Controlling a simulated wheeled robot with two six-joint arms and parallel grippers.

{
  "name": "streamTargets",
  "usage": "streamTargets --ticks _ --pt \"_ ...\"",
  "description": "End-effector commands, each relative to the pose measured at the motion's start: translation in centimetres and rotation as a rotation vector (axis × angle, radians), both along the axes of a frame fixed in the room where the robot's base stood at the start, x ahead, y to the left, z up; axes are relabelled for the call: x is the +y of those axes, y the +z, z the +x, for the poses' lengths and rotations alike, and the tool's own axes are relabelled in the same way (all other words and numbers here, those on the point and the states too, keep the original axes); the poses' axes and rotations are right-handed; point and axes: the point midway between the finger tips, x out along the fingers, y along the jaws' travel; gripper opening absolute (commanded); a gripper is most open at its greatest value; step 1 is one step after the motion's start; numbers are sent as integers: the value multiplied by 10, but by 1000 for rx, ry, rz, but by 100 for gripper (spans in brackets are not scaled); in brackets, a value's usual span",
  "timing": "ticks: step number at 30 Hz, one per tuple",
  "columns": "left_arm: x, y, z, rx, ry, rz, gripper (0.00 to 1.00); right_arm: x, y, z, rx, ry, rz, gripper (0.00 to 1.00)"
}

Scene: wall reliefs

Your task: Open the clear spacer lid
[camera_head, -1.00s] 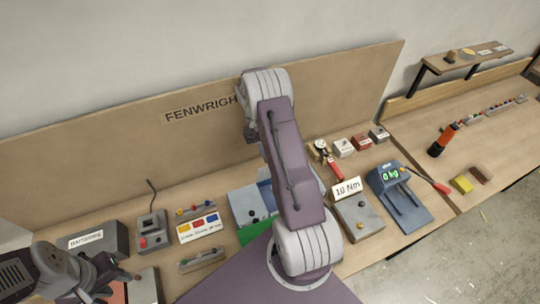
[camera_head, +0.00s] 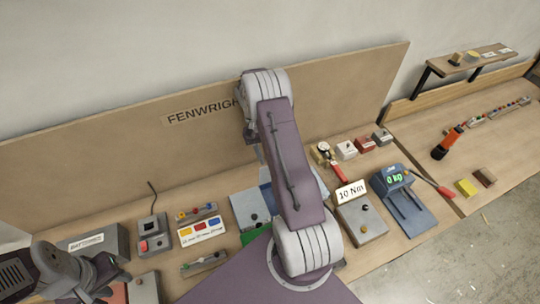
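I cannot make out a clear spacer lid for certain. A grey-blue box (camera_head: 248,209) with a dark knob stands mid-bench, partly hidden behind my purple arm. A green part (camera_head: 254,237) shows in front of it. My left gripper (camera_head: 104,279) is at the lower left, beside the dark battery box and apart from the grey-blue box. Its fingers are dark and foreshortened, so their opening is unclear. My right gripper is out of sight behind my purple arm.
A battery box (camera_head: 97,241), a grey switch box (camera_head: 152,234) and a labelled colour panel (camera_head: 201,229) stand left. A 10 Nm block (camera_head: 361,221) and a blue scale (camera_head: 403,200) stand right. A backboard (camera_head: 90,175) runs behind.

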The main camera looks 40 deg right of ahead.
Motion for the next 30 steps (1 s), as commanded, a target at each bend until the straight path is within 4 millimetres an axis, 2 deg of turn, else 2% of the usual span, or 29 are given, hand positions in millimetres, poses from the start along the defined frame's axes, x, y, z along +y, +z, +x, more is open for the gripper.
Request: streamTargets --ticks 8,13,24,30 --pt "0 -5 0 0 0 0 36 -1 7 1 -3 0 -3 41" --pt "0 -21 0 0 0 0 36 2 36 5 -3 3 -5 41" --pt "0 -50 0 0 0 0 36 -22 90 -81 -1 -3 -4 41" --pt "0 -55 0 0 0 0 36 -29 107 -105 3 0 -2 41"
